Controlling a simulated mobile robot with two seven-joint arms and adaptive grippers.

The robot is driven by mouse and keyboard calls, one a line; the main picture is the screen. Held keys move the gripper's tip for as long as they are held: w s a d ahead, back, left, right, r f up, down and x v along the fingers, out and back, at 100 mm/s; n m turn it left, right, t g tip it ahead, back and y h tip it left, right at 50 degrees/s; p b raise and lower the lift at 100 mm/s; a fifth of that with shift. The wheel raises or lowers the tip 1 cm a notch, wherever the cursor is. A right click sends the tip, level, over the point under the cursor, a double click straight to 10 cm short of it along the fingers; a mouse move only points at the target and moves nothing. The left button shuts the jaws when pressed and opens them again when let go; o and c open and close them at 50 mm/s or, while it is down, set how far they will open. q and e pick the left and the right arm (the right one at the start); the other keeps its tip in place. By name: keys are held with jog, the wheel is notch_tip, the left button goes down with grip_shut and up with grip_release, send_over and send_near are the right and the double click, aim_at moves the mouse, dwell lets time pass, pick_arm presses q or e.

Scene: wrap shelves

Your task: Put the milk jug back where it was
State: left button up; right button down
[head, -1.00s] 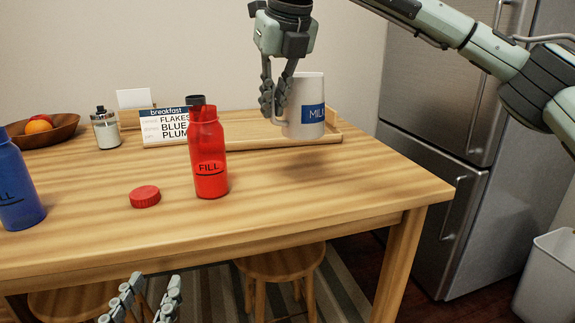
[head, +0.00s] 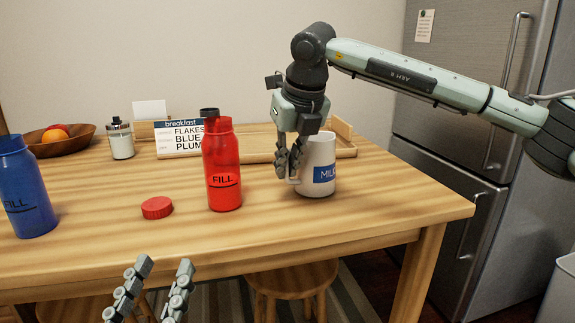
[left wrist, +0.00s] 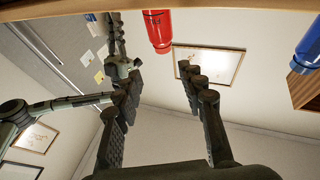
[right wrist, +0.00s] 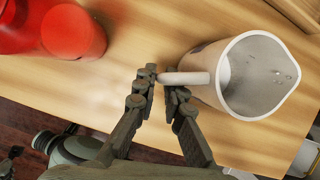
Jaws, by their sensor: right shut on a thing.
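The milk jug (head: 320,166) is white with a blue label and stands upright at the table's right part, in front of the wooden tray. I cannot tell whether its base touches the tabletop. My right gripper (head: 289,172) is shut on the jug's handle, at the jug's left side. In the right wrist view the fingers (right wrist: 166,88) pinch the handle, and the jug (right wrist: 257,78) looks empty inside, with a few drops. My left gripper (head: 152,290) is open and empty, low in front of the table; its spread fingers also show in the left wrist view (left wrist: 160,85).
A blue bottle (head: 25,190) is at the left. The low wooden tray (head: 346,148) lies behind the jug, and a breakfast card (head: 180,137) stands behind the red bottle.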

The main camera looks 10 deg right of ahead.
jog(key=c, duration=1.6)
grip_release()
